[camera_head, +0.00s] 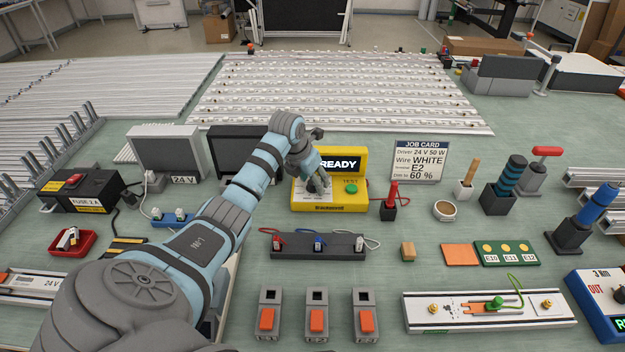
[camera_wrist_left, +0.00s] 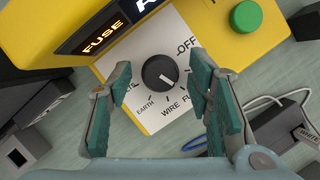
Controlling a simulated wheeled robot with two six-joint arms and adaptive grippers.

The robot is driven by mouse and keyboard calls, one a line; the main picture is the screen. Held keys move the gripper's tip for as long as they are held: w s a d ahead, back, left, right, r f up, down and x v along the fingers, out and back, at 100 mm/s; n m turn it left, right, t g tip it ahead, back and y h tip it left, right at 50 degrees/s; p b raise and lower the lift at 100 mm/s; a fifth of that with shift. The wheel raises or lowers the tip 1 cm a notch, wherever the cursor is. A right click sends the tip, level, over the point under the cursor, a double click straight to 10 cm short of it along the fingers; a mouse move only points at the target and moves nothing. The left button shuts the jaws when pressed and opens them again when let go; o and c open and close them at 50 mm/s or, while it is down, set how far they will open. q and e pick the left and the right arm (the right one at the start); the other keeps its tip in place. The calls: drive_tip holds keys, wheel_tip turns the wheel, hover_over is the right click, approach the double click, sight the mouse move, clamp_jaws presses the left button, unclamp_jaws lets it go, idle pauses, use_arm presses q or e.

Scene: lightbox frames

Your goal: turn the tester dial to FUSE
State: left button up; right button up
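The yellow tester (camera_head: 330,208) stands at mid-table, with a READY display (camera_head: 338,165) and a green button (camera_head: 351,188). In the left wrist view, its black dial (camera_wrist_left: 160,72) sits on a white plate lettered OFF, WIRE, EARTH and a partly covered FU… label. The dial's white mark points down and right, toward the FU… side. A small window (camera_wrist_left: 101,38) reads FUSE in orange. My left gripper (camera_head: 318,184) is over the dial; in the wrist view its green-padded fingers (camera_wrist_left: 161,80) are spread either side of the dial, apart from it. My right gripper is not in view.
A job card (camera_head: 418,162) stands right of the tester, with a red-handled tool (camera_head: 391,195) before it. A dark block with coloured leads (camera_head: 318,253) and several orange-switched units (camera_head: 317,320) lie in front. Grey boxes (camera_head: 170,152) stand left.

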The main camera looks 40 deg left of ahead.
use_arm(q)
drive_tip(key=v, duration=1.2)
drive_tip(key=shift+w, duration=0.15)
